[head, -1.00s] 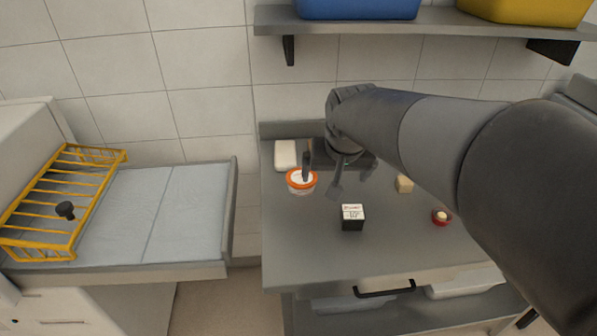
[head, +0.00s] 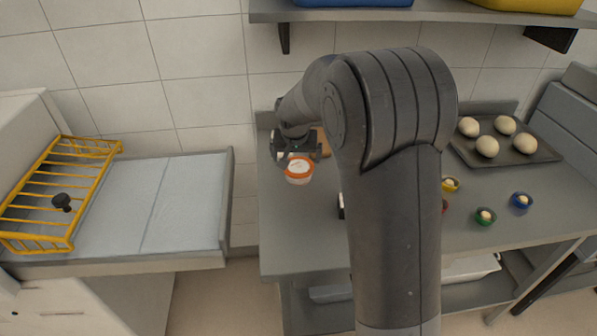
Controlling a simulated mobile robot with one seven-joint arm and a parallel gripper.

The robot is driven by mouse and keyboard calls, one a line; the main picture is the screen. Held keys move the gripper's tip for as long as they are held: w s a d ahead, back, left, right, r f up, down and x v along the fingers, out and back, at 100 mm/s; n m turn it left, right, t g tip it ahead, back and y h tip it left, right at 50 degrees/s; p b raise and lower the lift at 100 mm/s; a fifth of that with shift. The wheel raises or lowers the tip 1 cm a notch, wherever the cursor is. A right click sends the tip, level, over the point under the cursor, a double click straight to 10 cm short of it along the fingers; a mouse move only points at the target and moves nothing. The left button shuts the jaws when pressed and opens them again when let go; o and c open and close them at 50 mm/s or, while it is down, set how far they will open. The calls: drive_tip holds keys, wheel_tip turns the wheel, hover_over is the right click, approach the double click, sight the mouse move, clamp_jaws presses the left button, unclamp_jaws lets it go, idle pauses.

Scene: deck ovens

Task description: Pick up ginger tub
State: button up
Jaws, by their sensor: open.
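A small tub (head: 299,171) with an orange rim and a white top stands upright on the grey worktop, near its left edge; I take it to be the ginger tub. My gripper (head: 297,152) is open, with its fingers spread left and right at the tub's far side. The near part of the tub shows clear of the fingers. I cannot tell whether they touch it or how far above the worktop they are.
My arm covers the worktop's middle and most of a dark box (head: 341,206). To the right are small yellow (head: 450,185), green (head: 485,217) and blue (head: 521,202) cups and a tray (head: 545,153) of dough balls. A shelf (head: 430,17) hangs above. Front-left worktop (head: 290,235) is clear.

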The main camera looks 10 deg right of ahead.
sight(298, 166)
drive_tip(key=x, duration=0.7)
drive_tip(key=shift+w+d+f, duration=0.1)
drive_tip(key=shift+d+f, duration=0.05)
drive_tip(key=shift+d, duration=0.1)
drive_tip(key=shift+c, duration=0.2)
drive_tip(key=c, duration=0.8)
